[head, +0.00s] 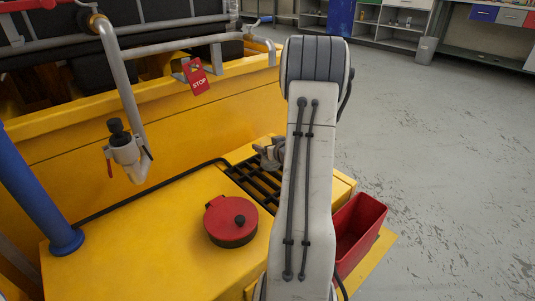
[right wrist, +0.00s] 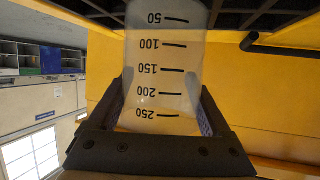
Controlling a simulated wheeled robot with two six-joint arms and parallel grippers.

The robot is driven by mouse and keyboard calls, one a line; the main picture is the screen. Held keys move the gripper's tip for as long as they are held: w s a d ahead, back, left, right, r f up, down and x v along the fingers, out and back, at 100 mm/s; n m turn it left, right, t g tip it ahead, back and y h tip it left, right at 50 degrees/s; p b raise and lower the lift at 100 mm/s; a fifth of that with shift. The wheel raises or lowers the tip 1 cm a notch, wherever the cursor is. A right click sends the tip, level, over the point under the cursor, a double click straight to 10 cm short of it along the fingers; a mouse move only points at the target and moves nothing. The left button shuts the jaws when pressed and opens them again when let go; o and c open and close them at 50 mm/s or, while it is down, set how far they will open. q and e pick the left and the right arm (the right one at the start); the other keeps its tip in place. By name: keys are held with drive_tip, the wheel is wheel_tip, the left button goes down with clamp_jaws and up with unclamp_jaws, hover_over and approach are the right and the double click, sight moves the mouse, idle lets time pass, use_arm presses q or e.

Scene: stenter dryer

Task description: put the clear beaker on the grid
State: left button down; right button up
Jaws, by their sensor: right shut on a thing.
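The clear beaker (right wrist: 165,70), with black volume marks, is between the two fingers of my right gripper (right wrist: 165,100) in the right wrist view. The gripper is shut on it. That view is upside down, and the beaker's low-mark end points toward the dark grid (right wrist: 270,18) at the picture's top. I cannot tell if they touch. In the head view the black-barred grid (head: 250,184) is set in the yellow ledge, partly behind my right arm. Part of my right gripper (head: 268,153) shows at the grid's far side; the beaker is hidden there. My left gripper is not in view.
A red round lidded pot (head: 231,222) stands on the yellow ledge (head: 150,235) left of the grid. A tap (head: 128,155) hangs from a pipe above the ledge. A red bin (head: 357,228) is right of my arm. A blue post (head: 35,190) stands at left.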

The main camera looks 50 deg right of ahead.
drive_tip(key=shift+f, duration=0.6)
drive_tip(key=o, duration=1.3)
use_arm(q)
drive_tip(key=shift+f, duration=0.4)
use_arm(e)
drive_tip(key=shift+r, duration=0.1)
drive_tip(key=shift+s+r, duration=0.15)
drive_tip(key=shift+r, duration=0.05)
use_arm(q)
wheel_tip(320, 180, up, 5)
drive_tip(key=p, duration=0.5)
use_arm(e)
drive_tip(key=v, duration=1.1)
drive_tip(key=shift+s+a, duration=0.2)
drive_tip(key=shift+s, duration=0.15)
